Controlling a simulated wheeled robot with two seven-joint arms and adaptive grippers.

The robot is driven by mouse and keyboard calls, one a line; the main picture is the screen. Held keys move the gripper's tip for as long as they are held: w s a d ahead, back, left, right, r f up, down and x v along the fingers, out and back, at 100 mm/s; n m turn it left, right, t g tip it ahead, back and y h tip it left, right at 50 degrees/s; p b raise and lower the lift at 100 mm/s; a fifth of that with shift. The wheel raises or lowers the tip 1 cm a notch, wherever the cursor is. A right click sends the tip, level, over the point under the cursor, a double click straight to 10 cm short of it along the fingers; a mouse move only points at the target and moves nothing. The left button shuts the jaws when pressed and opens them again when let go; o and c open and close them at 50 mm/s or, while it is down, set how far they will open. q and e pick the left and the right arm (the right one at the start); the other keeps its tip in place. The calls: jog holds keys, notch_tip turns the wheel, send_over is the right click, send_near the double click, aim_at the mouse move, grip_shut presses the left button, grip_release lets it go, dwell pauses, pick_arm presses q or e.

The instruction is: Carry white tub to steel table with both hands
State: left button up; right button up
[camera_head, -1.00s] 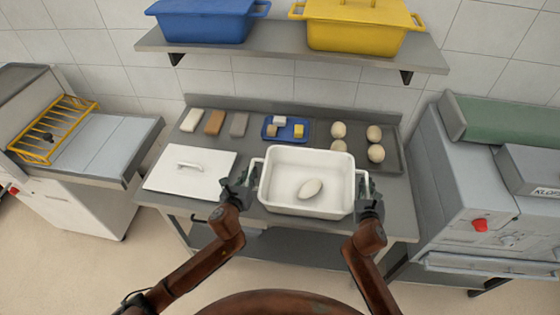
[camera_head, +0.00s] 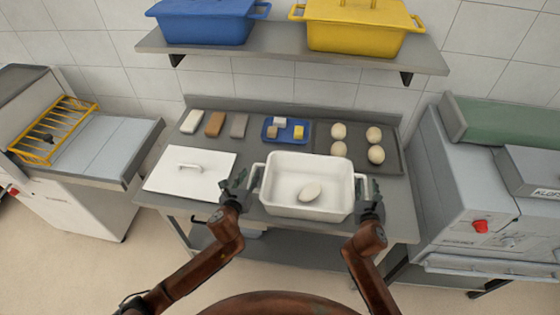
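The white tub (camera_head: 309,211) is upright at the front of the steel table (camera_head: 262,119), between my grippers. A pale oval dough piece (camera_head: 310,192) lies in it. My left gripper (camera_head: 240,186) is at the tub's left handle, and my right gripper (camera_head: 368,192) is at its right handle. The fingers are too small and overlapped to show whether they grip the handles. The tub's underside is hidden, so its contact with the tabletop does not show clearly.
A white lid (camera_head: 190,170) lies left of the tub. Behind are several bars, a blue tray (camera_head: 285,129) and a dark tray (camera_head: 357,136) with several dough balls. A shelf (camera_head: 280,54) with a blue tub (camera_head: 205,22) and a yellow tub (camera_head: 362,30) overhangs the back. Machines flank the table.

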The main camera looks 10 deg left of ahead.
jog(key=shift+s+r, duration=0.1)
jog(key=shift+s, duration=0.1)
pick_arm(q)
jog(key=v, duration=1.1)
jog(key=shift+s, duration=0.2)
pick_arm(e)
jog(key=v, duration=1.1)
jog(key=shift+s, duration=0.35)
pick_arm(q)
jog(key=shift+a, duration=0.15)
